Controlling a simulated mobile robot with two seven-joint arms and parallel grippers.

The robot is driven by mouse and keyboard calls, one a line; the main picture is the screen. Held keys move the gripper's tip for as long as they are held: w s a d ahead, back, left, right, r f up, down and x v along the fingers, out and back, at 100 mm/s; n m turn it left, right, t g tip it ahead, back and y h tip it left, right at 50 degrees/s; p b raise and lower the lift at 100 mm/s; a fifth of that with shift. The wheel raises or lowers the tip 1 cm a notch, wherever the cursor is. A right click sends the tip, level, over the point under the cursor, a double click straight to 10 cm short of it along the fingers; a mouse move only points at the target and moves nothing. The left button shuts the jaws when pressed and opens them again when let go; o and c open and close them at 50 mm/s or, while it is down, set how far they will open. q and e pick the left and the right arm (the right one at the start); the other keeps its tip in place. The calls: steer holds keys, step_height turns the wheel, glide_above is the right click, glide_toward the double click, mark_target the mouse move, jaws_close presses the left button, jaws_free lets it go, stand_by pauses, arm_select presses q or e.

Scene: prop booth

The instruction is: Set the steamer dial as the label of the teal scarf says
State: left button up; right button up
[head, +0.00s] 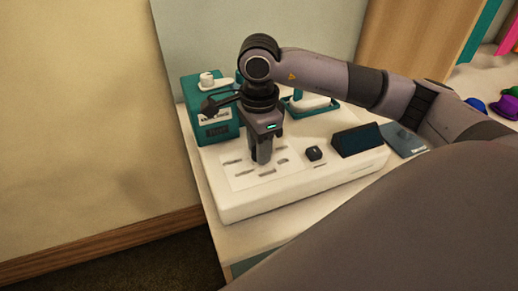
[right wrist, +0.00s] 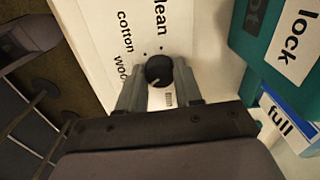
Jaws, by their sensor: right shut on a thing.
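The black round dial (right wrist: 159,71) sits on a white panel between the fingers of my right gripper (right wrist: 159,80), which are shut on it. A short pale mark shows on the dial, towards the lower left in the right wrist view. Printed words "cotton", a cut-off "woo" and a cut-off "lean" lie around it. In the head view my right gripper (head: 262,160) points down onto the white console (head: 300,188) and hides the dial. I cannot make out the teal scarf or its label for certain. My left gripper is out of view.
The console also carries a small black knob (head: 314,153) and a dark slanted screen (head: 357,140). A teal box (head: 215,132) stands at its back left. A blue-grey flat piece (head: 405,140) lies at its right. Colourful items lie far right.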

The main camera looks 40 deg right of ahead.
steer(key=m+b, duration=0.1)
steer(key=m, duration=0.2)
steer(key=shift+m, duration=0.3)
steer(key=m, duration=0.2)
steer(key=shift+m+b, duration=0.35)
steer(key=shift+m, duration=0.05)
steer(key=m, duration=0.2)
steer(key=shift+m, duration=0.4)
steer(key=m, duration=0.4)
steer(key=shift+b, duration=0.4)
steer(key=shift+r+m, duration=0.1)
steer(key=shift+m, duration=1.7)
steer(key=o, duration=1)
steer(key=shift+o, duration=0.2)
